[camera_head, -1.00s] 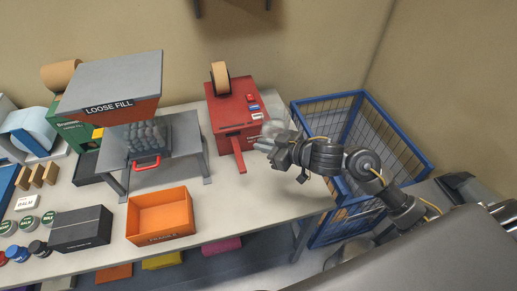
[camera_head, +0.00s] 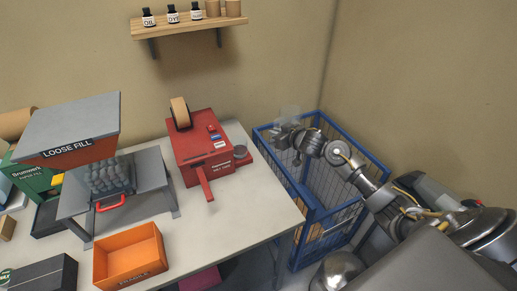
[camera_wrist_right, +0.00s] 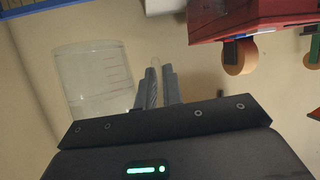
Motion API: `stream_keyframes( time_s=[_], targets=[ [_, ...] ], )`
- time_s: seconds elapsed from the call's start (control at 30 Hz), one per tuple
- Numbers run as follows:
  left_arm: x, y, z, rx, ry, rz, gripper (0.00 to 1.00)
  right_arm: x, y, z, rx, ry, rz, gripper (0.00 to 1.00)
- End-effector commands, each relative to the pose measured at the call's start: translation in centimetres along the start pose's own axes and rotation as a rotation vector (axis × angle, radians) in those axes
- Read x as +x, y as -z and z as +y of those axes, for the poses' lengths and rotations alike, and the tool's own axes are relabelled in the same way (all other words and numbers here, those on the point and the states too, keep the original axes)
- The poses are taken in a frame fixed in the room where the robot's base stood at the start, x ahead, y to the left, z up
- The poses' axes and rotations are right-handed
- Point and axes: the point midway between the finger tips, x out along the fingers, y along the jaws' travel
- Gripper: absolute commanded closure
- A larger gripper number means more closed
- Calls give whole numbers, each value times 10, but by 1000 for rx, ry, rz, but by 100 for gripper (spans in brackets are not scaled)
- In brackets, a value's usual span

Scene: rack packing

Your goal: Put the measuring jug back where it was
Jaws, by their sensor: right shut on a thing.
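The clear measuring jug (camera_wrist_right: 95,82) has faint red marks and shows at the left of the right wrist view. In the head view the jug (camera_head: 289,112) is a pale, see-through shape above the blue wire cage's back left part. My right gripper (camera_head: 284,131) is shut on it. In the wrist view the fingers (camera_wrist_right: 158,88) close beside the jug's wall on a pale upright piece that looks like its handle. Whether the jug holds water is unclear. My left gripper is not in view.
The blue wire cage (camera_head: 313,216) is below my right arm. A wall shelf (camera_head: 190,29) holds bottles and brown jars. The table's right part (camera_head: 262,202) is bare.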

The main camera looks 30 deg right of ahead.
Motion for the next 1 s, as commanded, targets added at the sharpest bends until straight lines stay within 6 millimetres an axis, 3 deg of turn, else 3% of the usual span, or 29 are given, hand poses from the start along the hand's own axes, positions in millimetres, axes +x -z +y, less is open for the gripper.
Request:
stream_keyframes(
  time_s=[0.03, 0.2, 0.5, 0.73, 0.87, 1.0],
  targets=[
    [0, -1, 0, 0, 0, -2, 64, 2, 2, 22, 17, -46, 0, 100],
    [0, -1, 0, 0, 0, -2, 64, 0, 0, 78, 74, -187, -8, 100],
    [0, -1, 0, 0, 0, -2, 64, -18, -5, 148, 163, -406, -20, 100],
    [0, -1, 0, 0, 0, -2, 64, -43, -8, 182, 231, -573, -28, 100],
    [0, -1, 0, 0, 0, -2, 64, -56, -8, 186, 261, -642, -32, 100],
    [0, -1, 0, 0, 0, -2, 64, -66, -4, 177, 280, -688, -33, 100]
  ],
)
